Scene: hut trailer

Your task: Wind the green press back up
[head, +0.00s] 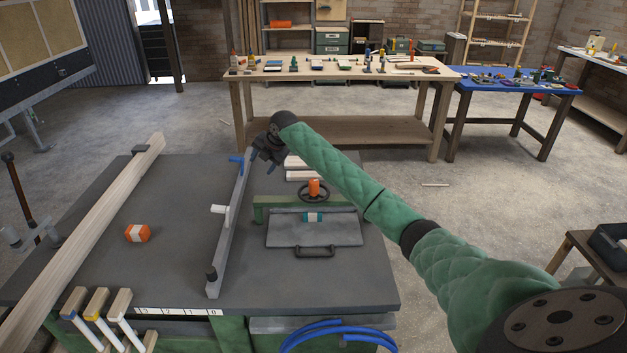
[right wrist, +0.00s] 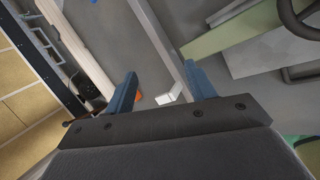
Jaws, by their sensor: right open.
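The green press (head: 262,214) stands on the dark bench top, right of its middle. Its dark handwheel (head: 303,192) with an orange knob (head: 314,186) lies on top. A small teal-and-white item (head: 313,217) shows under the wheel, by a grey plate (head: 285,234). In the right wrist view the green frame (right wrist: 235,30) and part of the wheel (right wrist: 290,18) show at the upper right. My right gripper (head: 262,163) is open and empty, above the bench behind and left of the wheel. It also shows in the right wrist view (right wrist: 163,84). My left gripper is out of view.
Pale boards (head: 302,174) lie behind the press. A cluttered wooden table (head: 340,69) stands beyond.

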